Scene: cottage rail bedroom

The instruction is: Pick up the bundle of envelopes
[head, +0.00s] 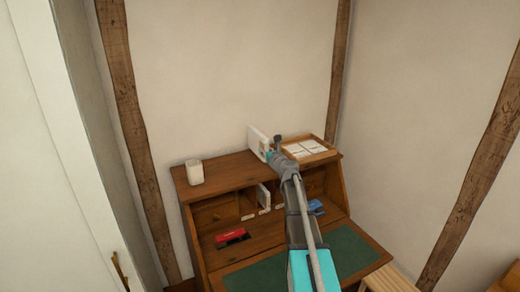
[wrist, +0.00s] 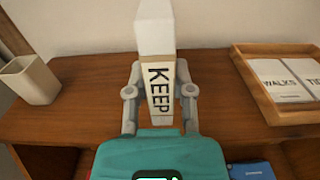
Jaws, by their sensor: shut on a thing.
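The bundle of envelopes (wrist: 155,38) is a pale upright block with a cream band reading "KEEP" in the wrist view. My gripper (wrist: 160,92) is shut on it, one finger on each side of the band. In the head view the bundle (head: 257,142) shows above the back of the desk's top, left of my gripper (head: 269,152).
A wooden tray (wrist: 262,97) with white cards lies close on the right of the desk top. A white cup (wrist: 30,80) stands on the left. Below are a red object (head: 232,236), a blue object (head: 316,207) and pigeonholes. The wall is close behind.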

